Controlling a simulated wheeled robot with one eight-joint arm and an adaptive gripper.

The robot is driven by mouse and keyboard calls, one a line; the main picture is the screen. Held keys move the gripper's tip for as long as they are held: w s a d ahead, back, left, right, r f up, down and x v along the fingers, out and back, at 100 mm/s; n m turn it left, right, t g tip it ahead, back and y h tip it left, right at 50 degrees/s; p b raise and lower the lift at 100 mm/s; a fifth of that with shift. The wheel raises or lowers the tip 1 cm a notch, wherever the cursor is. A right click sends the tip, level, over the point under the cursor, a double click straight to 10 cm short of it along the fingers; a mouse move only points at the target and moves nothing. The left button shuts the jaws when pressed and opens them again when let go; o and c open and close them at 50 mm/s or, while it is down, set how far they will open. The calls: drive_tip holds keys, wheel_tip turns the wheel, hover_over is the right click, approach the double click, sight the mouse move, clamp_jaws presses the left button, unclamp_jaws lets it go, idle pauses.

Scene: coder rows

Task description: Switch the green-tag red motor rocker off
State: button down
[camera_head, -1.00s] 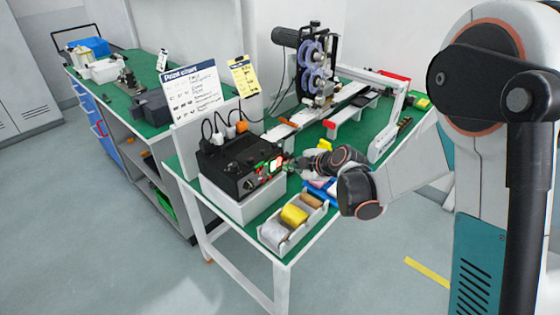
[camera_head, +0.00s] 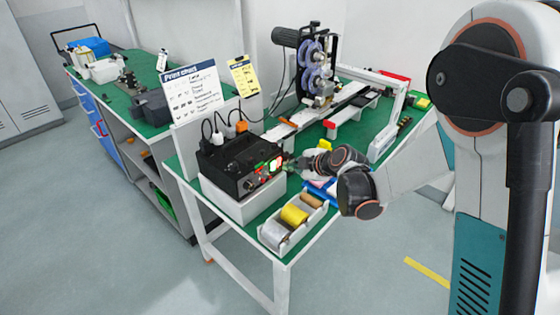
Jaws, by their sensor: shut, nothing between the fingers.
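A black control box (camera_head: 238,163) sits on a white base (camera_head: 236,203) at the front left of the green-topped table. Its front panel carries a lit red rocker (camera_head: 276,164) with green beside it, and darker knobs to the left. My gripper (camera_head: 289,165) is shut and empty, its tips at the right end of the panel, close to the red rocker. I cannot tell whether the tips touch it. The green tag and the rocker's exact position are too small to read.
A tray of ribbon rolls (camera_head: 293,222) stands in front of the box. Plugs with black cables (camera_head: 217,139) rise from behind it. A white sign (camera_head: 192,92) stands behind. A coder machine (camera_head: 318,75) and conveyor fill the back right of the table.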

drive_tip(key=shift+w+a+r, duration=0.1)
drive_tip(key=shift+w+a, duration=0.15)
drive_tip(key=shift+a, duration=0.05)
drive_tip(key=shift+w+a, duration=0.2)
drive_tip(key=shift+a, duration=0.05)
idle(0.8)
drive_tip(key=shift+d, duration=0.1)
drive_tip(key=shift+s+d+b, duration=0.35)
drive_tip(key=shift+s+d, duration=0.1)
drive_tip(key=shift+d, duration=0.05)
idle(0.4)
drive_tip(key=shift+s+d+f+b, duration=0.3)
drive_tip(key=shift+s+d, duration=0.5)
drive_tip(key=shift+d, duration=0.2)
drive_tip(key=shift+s+d+f+b, duration=0.15)
drive_tip(key=shift+s+d+b, duration=0.15)
drive_tip(key=shift+s+d, duration=0.55)
drive_tip(key=shift+w+d, duration=0.1)
